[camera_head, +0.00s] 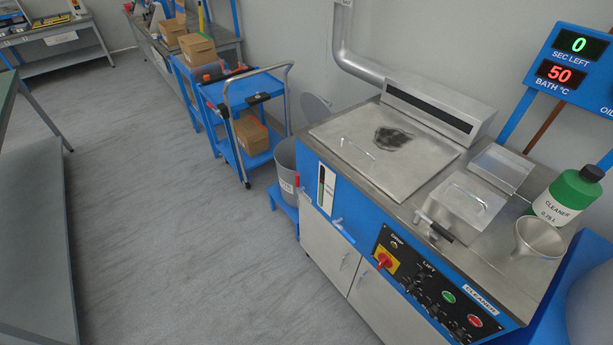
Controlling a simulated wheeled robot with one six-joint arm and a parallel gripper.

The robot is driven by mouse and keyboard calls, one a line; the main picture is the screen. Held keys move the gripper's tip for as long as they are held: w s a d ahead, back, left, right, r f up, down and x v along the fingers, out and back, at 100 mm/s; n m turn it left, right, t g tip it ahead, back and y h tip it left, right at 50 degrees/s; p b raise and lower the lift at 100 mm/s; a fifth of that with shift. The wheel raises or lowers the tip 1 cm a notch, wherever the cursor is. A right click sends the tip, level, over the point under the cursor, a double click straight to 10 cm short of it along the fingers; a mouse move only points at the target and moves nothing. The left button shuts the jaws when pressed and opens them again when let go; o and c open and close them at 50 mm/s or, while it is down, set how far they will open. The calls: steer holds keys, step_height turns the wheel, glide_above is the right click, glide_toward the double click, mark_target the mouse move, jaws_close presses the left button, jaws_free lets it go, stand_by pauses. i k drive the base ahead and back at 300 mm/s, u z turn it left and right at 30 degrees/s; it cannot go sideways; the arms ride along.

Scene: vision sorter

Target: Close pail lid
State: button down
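A grey pail (284,163) stands on a low blue stand (284,205), against the left side of the blue and steel cleaning machine. The machine's corner hides part of the pail. A round grey lid (317,108) is raised, tilted up behind the pail near the wall, so the pail's top looks open. The machine hides the lid's lower part, and I cannot see how it joins the pail. My gripper is not in view.
The cleaning machine (350,235) fills the right, with a closed steel cover (345,160) on top. A green cleaner bottle (568,200) and a funnel (539,238) stand on it. A blue cart (215,95) stands behind the pail. Grey floor to the left is clear.

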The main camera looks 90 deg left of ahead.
mark_target(315, 109)
steer(key=u, duration=3.95)
steer(key=i, duration=4.4)
steer(key=z, duration=3.4)
